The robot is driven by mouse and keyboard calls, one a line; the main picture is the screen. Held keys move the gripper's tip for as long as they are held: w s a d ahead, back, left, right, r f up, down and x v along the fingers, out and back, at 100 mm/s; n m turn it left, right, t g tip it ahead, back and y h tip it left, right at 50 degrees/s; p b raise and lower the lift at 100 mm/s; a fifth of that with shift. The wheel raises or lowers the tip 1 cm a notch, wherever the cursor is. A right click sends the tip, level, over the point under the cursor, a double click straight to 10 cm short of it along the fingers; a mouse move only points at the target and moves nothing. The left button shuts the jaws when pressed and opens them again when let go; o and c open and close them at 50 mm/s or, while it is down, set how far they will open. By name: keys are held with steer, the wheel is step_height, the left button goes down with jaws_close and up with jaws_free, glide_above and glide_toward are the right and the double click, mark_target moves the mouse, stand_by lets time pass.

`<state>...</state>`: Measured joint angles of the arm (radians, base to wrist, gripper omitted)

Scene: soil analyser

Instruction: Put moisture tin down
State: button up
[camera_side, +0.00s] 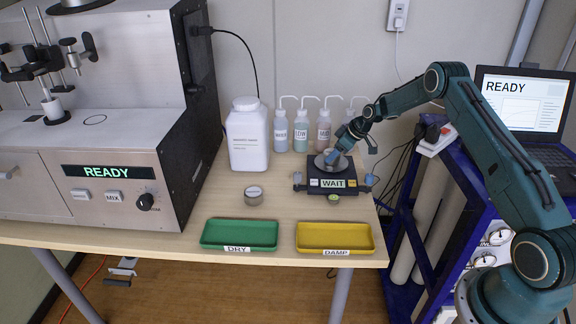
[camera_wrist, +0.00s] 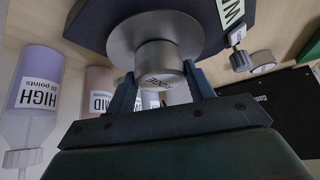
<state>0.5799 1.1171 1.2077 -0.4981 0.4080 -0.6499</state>
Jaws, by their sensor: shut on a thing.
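The moisture tin (camera_wrist: 160,62) is a small silvery cylinder with a printed label, seen between my fingertips in the wrist view. My gripper (camera_side: 332,156) is shut on it, over the round metal pan (camera_wrist: 119,36) of the balance. In the side view the balance (camera_side: 317,172) is dark and its display reads WAIT. The gripper hides most of the held tin there. I cannot tell whether the tin rests on the pan or hovers just above it. A green tray (camera_side: 240,233) marked DRY and a yellow tray (camera_side: 335,236) marked DAMP are empty at the table's front.
Another small labelled tin (camera_side: 254,196) stands on the table left of the balance. A white jar (camera_side: 247,140) and several wash bottles (camera_side: 302,138) stand behind. A machine (camera_side: 100,150) reading READY fills the left. A laptop (camera_side: 524,100) is at the right.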

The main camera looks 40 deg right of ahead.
steer(key=o, duration=1)
steer(key=shift+f, duration=0.1)
steer(key=v, duration=1.2)
steer(key=shift+a+r, duration=0.1)
steer(key=shift+r, duration=0.15)
